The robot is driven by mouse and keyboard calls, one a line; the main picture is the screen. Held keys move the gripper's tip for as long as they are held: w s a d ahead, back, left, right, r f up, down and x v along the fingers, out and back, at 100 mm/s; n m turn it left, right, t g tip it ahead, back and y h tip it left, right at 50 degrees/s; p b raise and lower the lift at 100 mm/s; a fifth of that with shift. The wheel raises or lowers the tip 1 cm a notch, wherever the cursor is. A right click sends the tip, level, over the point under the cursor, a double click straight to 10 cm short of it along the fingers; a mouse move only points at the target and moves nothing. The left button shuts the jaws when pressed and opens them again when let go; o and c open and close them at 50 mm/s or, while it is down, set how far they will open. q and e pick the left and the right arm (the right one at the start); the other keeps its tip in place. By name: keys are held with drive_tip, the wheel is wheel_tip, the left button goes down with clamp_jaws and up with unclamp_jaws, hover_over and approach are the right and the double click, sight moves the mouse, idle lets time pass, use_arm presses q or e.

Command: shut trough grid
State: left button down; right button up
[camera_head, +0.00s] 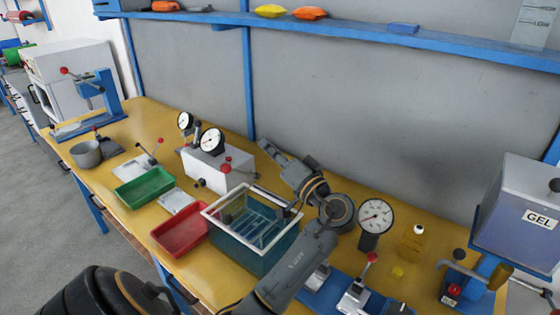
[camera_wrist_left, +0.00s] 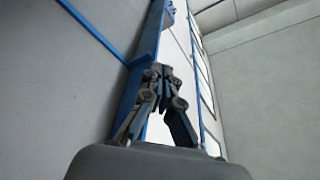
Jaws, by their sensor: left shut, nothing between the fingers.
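The trough (camera_head: 262,262) is a teal box with a white rim (camera_head: 222,226) on the yellow bench. Bars of a grid (camera_head: 250,222) show inside the rim; whether the grid lies flat or is tilted I cannot tell. A dark bar lies along the rim's back right side. My left gripper (camera_head: 270,151) is beyond the trough, near the back wall, apart from the grid and pointing to the upper left. Its fingers are together and empty, also in the left wrist view (camera_wrist_left: 162,75). My right gripper is not seen.
Left of the trough are a red tray (camera_head: 180,232), a green tray (camera_head: 143,188) and a white box (camera_head: 215,165) with gauges. A blue shelf (camera_head: 350,33) runs above.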

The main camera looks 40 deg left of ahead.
use_arm(q)
drive_tip(key=shift+s+d+f+n+g+y+b, duration=0.1)
drive_tip(key=shift+s+f+n+b, duration=0.25)
drive_tip(key=shift+s+b, duration=0.4)
drive_tip(key=shift+s+d+f+n+g+y+b, duration=0.1)
drive_tip(key=shift+s+f+n+b, duration=0.25)
drive_tip(key=shift+s+b, duration=0.4)
drive_tip(key=shift+s+d+f+n+g+y+b, duration=0.1)
drive_tip(key=shift+s+f+n+b, duration=0.1)
drive_tip(key=shift+s+n+b, duration=0.4)
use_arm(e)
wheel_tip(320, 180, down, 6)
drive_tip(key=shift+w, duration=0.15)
use_arm(q)
drive_tip(key=shift+s, duration=0.15)
drive_tip(key=shift+m, duration=0.3)
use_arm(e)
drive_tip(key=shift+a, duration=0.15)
